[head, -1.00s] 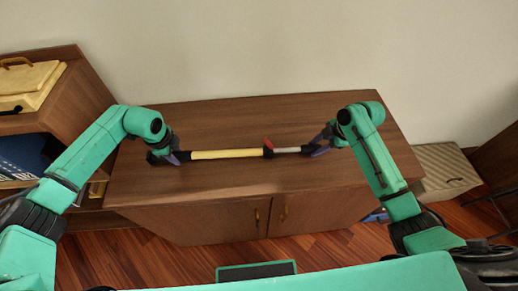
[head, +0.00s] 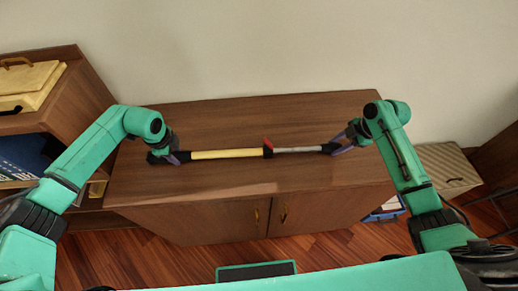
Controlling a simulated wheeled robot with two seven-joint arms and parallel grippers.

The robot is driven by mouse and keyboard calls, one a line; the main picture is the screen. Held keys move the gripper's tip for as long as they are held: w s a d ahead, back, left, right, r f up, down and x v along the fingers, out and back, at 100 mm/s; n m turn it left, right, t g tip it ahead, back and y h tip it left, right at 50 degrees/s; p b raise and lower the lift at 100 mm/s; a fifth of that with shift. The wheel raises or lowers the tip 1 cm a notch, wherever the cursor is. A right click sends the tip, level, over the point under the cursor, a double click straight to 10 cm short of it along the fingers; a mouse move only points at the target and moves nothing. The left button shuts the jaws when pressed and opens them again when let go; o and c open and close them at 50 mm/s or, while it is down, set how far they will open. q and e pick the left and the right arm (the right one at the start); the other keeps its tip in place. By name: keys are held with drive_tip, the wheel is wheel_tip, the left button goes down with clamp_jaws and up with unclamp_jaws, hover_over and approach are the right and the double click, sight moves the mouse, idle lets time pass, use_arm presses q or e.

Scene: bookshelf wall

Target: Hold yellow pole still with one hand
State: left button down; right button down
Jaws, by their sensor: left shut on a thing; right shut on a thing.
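A telescoping pole lies level over the brown cabinet top, its yellow section (head: 226,154) on the left and a thin grey section (head: 298,150) on the right. A red clip (head: 268,143) with a black collar sits where the two sections meet. My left gripper (head: 178,157) is shut on the pole's left end, beside the yellow section. My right gripper (head: 338,147) is shut on the dark right end of the grey section. The fingers hide parts of both ends. I cannot tell whether the pole touches the cabinet top.
The cabinet (head: 250,184) has a clear top around the pole. A shelf with a yellow box (head: 28,86) and dark blue things (head: 22,155) stands at the left. A striped box (head: 446,168) stands on the floor at the right. The wall is behind the cabinet.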

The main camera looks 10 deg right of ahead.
drive_tip(key=shift+s+d, duration=0.1)
drive_tip(key=shift+d, duration=2.1)
drive_tip(key=shift+c, duration=1.7)
unclamp_jaws()
drive_tip(key=shift+a, duration=0.1)
drive_tip(key=shift+f, duration=0.1)
drive_tip(key=v, duration=1.2)
